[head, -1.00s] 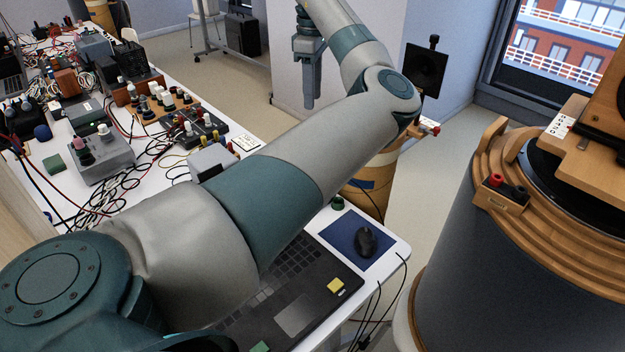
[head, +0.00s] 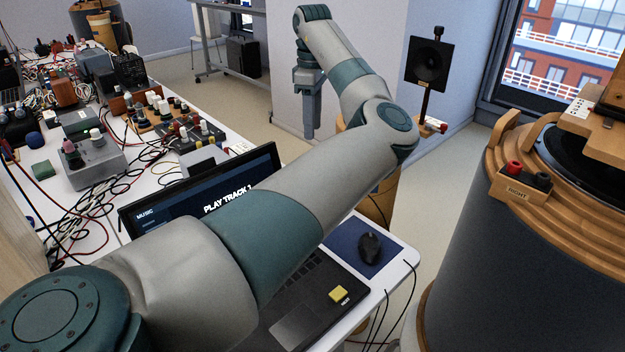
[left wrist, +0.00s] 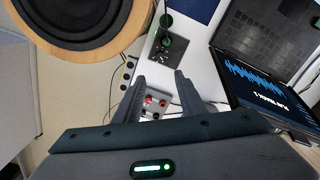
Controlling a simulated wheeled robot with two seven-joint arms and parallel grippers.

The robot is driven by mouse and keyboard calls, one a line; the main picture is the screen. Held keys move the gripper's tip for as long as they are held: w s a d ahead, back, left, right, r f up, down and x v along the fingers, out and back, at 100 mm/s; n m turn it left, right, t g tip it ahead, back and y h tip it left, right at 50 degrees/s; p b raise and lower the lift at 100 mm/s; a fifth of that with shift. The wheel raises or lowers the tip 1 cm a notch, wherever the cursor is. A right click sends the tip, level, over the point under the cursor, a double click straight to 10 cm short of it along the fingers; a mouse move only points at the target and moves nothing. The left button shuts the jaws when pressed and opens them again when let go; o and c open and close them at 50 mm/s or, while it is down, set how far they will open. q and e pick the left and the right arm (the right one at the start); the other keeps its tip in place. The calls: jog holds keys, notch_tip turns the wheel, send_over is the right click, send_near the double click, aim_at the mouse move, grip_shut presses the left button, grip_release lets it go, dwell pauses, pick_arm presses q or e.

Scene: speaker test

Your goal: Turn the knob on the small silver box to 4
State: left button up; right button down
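A small silver-grey box (head: 204,161) sits on the white table behind the laptop screen, which hides part of it. No knob or dial number can be read on it. A larger grey box (head: 95,166) with knobs on top stands left of it. My left gripper (head: 309,130) hangs fingers-down beyond the table's right side, apart from both boxes. In the left wrist view, its fingers (left wrist: 156,88) are spread with nothing held. A light box with red parts (left wrist: 154,103) shows beyond them; I cannot tell which box it is. My right gripper is out of view.
The open laptop (head: 205,195) reads "PLAY TRACK 1". My left arm crosses above it. A mouse (head: 370,248) lies on a blue mat (head: 344,241). Cables and electronics crowd the table's left. A large speaker (head: 500,270) stands at right, a black one (head: 428,65) behind.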

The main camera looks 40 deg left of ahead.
pick_arm(q)
jog(key=shift+f, duration=0.1)
